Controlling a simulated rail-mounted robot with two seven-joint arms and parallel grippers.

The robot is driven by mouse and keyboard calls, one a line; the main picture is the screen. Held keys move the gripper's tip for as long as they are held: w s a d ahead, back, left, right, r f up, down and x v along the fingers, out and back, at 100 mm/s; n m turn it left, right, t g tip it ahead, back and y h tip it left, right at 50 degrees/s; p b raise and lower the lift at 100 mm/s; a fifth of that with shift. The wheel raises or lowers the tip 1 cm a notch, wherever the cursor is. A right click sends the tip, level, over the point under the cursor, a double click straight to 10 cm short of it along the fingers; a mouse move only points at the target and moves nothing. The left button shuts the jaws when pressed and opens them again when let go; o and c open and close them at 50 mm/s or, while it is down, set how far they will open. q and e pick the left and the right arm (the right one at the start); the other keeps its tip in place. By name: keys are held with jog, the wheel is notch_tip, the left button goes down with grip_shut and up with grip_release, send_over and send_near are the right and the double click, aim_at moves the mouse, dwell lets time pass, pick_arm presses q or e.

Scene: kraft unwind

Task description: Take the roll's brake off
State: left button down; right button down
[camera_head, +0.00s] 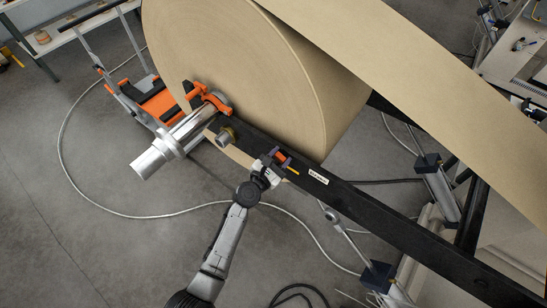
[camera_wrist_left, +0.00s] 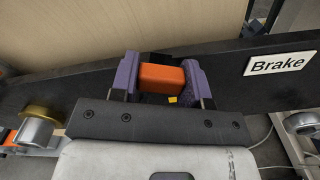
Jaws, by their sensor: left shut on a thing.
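The large kraft roll (camera_head: 230,60) sits on a metal shaft (camera_head: 165,147) beside a long black arm (camera_head: 390,217). A white label (camera_head: 318,177) on that arm reads "Brake" in the left wrist view (camera_wrist_left: 281,64). My left gripper (camera_head: 277,160) is at the black arm, left of the label. Its purple fingers (camera_wrist_left: 158,78) are closed on the sides of an orange brake handle (camera_wrist_left: 161,77). A small yellow piece (camera_wrist_left: 172,99) shows just below the handle, and it also shows in the head view (camera_head: 293,171). My right gripper is not in view.
An orange clamp (camera_head: 210,103) sits at the shaft by the roll's face. A brass-coloured knob (camera_head: 225,137) stands out from the black arm, left of my gripper. A pale hose (camera_head: 75,190) loops over the grey floor. The floor at lower left is clear.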

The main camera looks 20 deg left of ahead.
pick_arm(q)
jog(key=shift+a, duration=0.1)
dwell(0.4)
jog(key=c, duration=0.6)
grip_release()
jog(key=shift+s, duration=0.2)
jog(key=v, duration=1.3)
jog(key=shift+s+a+p, duration=0.15)
jog(key=shift+s+p, duration=0.05)
jog(key=shift+p, duration=0.1)
